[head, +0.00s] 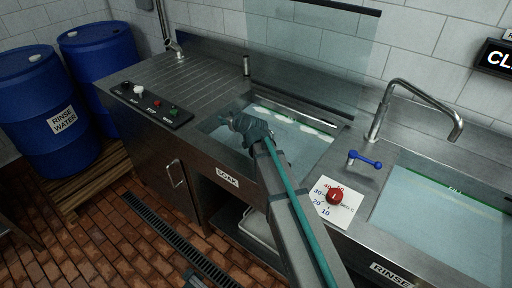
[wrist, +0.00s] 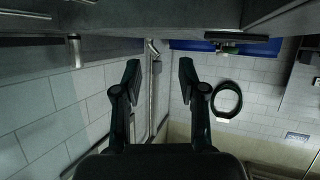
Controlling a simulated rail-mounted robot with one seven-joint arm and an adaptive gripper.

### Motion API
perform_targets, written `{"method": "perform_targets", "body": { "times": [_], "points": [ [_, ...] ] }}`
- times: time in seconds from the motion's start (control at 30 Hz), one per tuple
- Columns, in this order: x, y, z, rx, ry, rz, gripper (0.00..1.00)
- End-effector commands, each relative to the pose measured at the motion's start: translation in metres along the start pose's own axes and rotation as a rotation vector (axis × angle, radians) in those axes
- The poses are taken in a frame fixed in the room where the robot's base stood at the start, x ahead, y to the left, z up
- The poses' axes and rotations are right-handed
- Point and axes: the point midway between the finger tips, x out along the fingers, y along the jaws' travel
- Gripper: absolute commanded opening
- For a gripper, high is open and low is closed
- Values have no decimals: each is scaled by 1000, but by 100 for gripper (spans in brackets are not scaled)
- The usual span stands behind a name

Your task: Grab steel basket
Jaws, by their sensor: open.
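My gripper (head: 232,121) is over the left part of the soak basin (head: 310,150), its fingers pointing left in the head view. In the wrist view my gripper (wrist: 159,68) is open, with two dark fingers apart and nothing held between them. I cannot make out a clear steel basket. A pale metal container (head: 258,232), partly hidden by my arm, sits on the shelf below the soak basin; I cannot tell whether it is the basket. My arm also hides part of the soak basin.
The rinse basin (head: 445,220) with a curved tap (head: 408,98) lies right. A red knob (head: 334,196) and blue valve handle (head: 365,160) stand between the basins. A button panel (head: 150,105) is at left. Blue barrels (head: 40,110) stand on a pallet.

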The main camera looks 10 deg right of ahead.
Motion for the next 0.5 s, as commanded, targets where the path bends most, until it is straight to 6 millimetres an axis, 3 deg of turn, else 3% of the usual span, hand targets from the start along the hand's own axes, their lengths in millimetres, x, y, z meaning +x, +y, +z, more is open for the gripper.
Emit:
{"method": "perform_targets", "body": {
  "times": [0.03, 0.2, 0.4, 0.5],
  "points": [
    [-5, 18, 17, -37, -12, -5, 41],
    [-27, 70, 57, -214, -18, -47, 41],
    [-59, 122, 90, -421, 40, -82, 41],
    [-71, 137, 98, -500, 75, -88, 41]
  ]
}}
